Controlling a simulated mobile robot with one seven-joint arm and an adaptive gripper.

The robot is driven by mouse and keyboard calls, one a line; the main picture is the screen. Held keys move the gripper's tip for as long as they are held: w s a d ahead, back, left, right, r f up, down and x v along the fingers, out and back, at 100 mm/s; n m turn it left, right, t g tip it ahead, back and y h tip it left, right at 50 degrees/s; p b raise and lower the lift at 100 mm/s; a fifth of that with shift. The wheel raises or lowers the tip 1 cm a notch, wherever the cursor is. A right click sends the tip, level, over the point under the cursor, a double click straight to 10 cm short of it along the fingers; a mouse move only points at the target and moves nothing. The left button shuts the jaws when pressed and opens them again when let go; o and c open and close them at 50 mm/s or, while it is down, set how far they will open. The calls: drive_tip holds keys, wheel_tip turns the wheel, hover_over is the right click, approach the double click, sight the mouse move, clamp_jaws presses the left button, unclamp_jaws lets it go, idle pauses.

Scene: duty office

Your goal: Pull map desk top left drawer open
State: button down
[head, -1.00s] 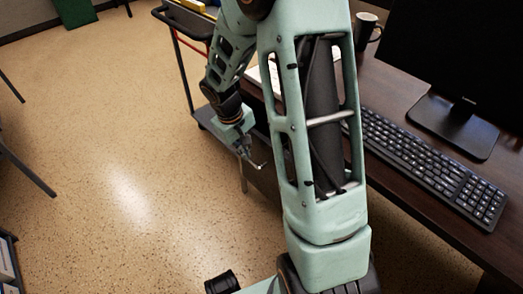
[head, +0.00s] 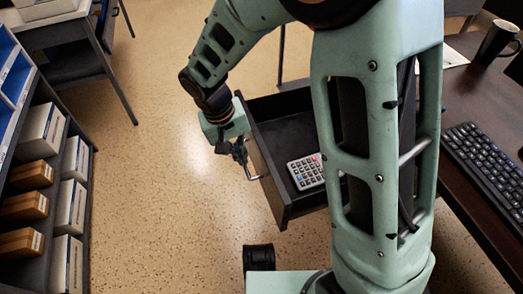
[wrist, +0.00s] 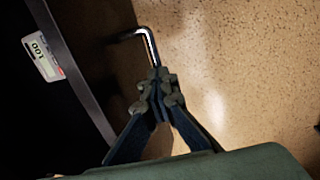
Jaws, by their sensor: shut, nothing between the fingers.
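The desk drawer (head: 262,172) stands well out from the dark desk, its dark inside showing. A grey calculator (head: 306,171) lies in it. The drawer's bent metal handle (head: 252,174) sticks out from its front; it also shows in the wrist view (wrist: 133,36). My gripper (head: 240,155) is at the handle, in front of the drawer. In the wrist view my gripper (wrist: 157,77) has its fingertips together at the handle's near end, with nothing visibly held between them. Whether they touch the bar I cannot tell. My arm hides part of the drawer and desk.
The desk top (head: 480,95) carries a black keyboard (head: 492,170) and a dark mug (head: 497,41) at the right. A shelf with white and brown boxes (head: 27,205) stands at the left. Open speckled floor (head: 165,190) lies between the shelf and the drawer.

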drive_tip(key=shift+s+a+f, duration=0.2)
drive_tip(key=shift+s+a, duration=0.15)
drive_tip(key=shift+a, duration=0.2)
drive_tip(key=shift+s+a+f, duration=0.15)
drive_tip(key=shift+s+a, duration=0.2)
drive_tip(key=shift+a, duration=0.15)
drive_tip(key=c, duration=2.1)
unclamp_jaws()
drive_tip(key=shift+w, duration=0.1)
drive_tip(key=shift+w+r, duration=0.1)
drive_tip(key=shift+r, duration=0.05)
drive_tip(key=r, duration=0.4)
drive_tip(key=a+r, duration=0.1)
drive_tip(key=r, duration=0.2)
drive_tip(key=a+r, duration=0.1)
drive_tip(key=r, duration=0.3)
drive_tip(key=shift+s+a+r, duration=0.15)
drive_tip(key=shift+s+r, duration=0.2)
drive_tip(key=shift+s, duration=0.05)
